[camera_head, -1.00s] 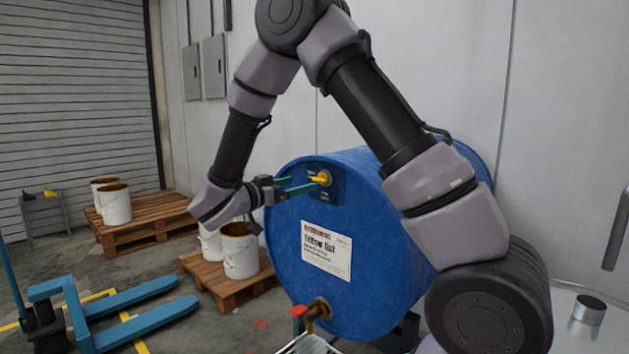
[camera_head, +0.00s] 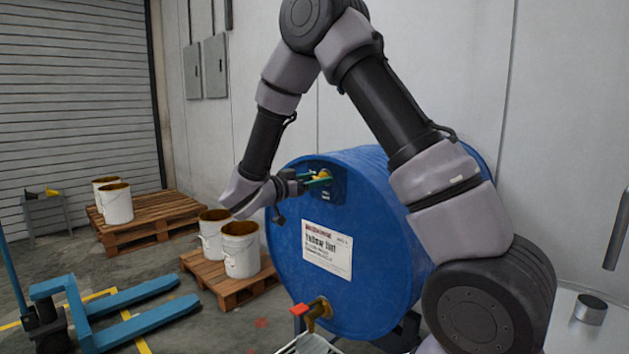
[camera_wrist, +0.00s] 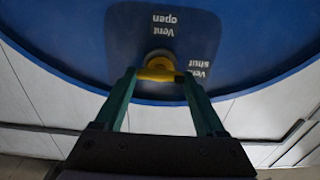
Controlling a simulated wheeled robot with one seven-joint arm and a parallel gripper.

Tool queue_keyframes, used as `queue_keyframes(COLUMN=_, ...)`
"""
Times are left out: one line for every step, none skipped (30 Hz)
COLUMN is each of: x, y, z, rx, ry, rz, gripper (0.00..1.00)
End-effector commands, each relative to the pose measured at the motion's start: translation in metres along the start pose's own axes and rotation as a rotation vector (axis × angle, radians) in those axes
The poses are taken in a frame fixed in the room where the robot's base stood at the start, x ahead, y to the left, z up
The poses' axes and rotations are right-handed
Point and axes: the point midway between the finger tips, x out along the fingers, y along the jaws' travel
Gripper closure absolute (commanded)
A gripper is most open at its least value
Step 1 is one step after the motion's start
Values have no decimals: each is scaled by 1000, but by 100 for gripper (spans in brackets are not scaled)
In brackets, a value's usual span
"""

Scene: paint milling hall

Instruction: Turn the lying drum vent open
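The blue drum (camera_head: 290,235) lies on its side, its round end with a "Yellow tint" label facing left. Near the top of that end is a yellow vent handle (camera_head: 326,174) on a dark blue plate. In the wrist view the yellow vent handle (camera_wrist: 160,72) spans the gap between my gripper's green fingers, which appear to touch it at both sides. My gripper (camera_head: 317,182) reaches it from the left; in the wrist view, my gripper (camera_wrist: 159,76) appears shut on it. Upside-down "Vent open" (camera_wrist: 164,24) and "Vent shut" (camera_wrist: 199,68) labels show; the handle's right end lies near "Vent shut".
A brass tap with a red handle (camera_head: 300,309) sits low on the drum's end. White buckets (camera_head: 241,256) stand on a pallet (camera_head: 200,268) to the left. A blue pallet truck (camera_head: 140,325) is at front left. A wall stands behind the drum.

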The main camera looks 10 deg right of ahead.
Motion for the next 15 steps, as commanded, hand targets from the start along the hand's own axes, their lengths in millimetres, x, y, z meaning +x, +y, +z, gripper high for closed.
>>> queue_keyframes(x=0, y=0, z=0, rx=0, ry=0, rz=0, gripper=83)
queue_keyframes(x=0, y=0, z=0, rx=-1, ry=0, rz=0, gripper=83)
queue_keyframes(x=0, y=0, z=0, rx=-3, ry=0, rz=0, gripper=83)
queue_keyframes(x=0, y=0, z=0, rx=-5, ry=0, rz=0, gripper=83)
queue_keyframes(x=0, y=0, z=0, rx=-8, ry=0, rz=0, gripper=83)
queue_keyframes(x=0, y=0, z=0, rx=-14, ry=0, rz=0, gripper=83)
queue_keyframes(x=0, y=0, z=0, rx=-20, ry=1, rz=0, gripper=83)
queue_keyframes(x=0, y=0, z=0, rx=-28, ry=1, rz=0, gripper=83)
queue_keyframes(x=0, y=0, z=0, rx=-42, ry=1, rz=0, gripper=83)
queue_keyframes(x=-1, y=0, z=0, rx=-53, ry=1, rz=-1, gripper=83)
queue_keyframes(x=-1, y=-1, z=0, rx=-67, ry=1, rz=-1, gripper=83)
queue_keyframes(x=-1, y=-1, z=0, rx=-88, ry=1, rz=-2, gripper=83)
queue_keyframes(x=-1, y=-1, z=0, rx=-105, ry=1, rz=-1, gripper=83)
queue_keyframes(x=-1, y=-1, z=0, rx=-125, ry=1, rz=-1, gripper=83)
queue_keyframes(x=-1, y=-1, z=0, rx=-153, ry=1, rz=-1, gripper=83)
